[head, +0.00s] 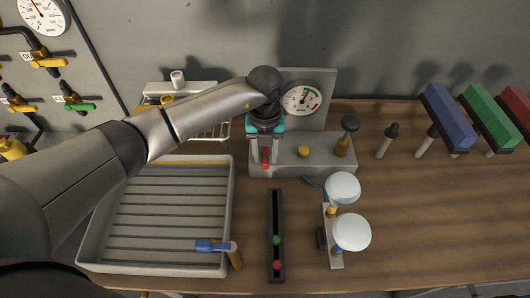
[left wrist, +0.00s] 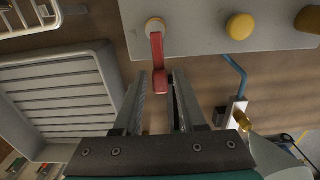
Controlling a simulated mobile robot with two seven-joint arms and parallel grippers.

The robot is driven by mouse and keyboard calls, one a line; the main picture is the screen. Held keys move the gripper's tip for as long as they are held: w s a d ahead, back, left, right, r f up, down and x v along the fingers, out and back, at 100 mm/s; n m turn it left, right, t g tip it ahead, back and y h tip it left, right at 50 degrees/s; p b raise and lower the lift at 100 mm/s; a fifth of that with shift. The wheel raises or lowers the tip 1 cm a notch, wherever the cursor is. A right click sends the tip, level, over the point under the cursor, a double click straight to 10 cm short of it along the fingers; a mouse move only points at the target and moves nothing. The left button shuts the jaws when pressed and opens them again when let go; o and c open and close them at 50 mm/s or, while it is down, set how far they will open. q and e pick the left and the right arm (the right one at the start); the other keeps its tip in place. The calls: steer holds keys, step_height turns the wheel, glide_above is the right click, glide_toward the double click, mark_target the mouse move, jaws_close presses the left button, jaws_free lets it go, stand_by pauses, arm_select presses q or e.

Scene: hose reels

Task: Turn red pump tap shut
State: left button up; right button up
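The red pump tap (head: 265,157) sits on the front left of the grey pump block (head: 322,168). In the left wrist view the red lever (left wrist: 157,52) hangs from a round pivot on the block, pointing toward my gripper. My left gripper (head: 264,164) is over it. In the left wrist view my left gripper (left wrist: 160,78) is open, with the lever's end between its fingertips and gaps visible on both sides. My right gripper is not in view.
A pressure gauge (head: 302,99) stands behind the block. A yellow knob (head: 303,151) and a brown-topped post (head: 342,146) are to the right. A ribbed tray (head: 229,215) is left; a dark slotted rail (head: 276,210) and two white discs (head: 343,187) are in front.

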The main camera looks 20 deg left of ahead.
arm_select(q)
jaws_close()
stand_by(1.1)
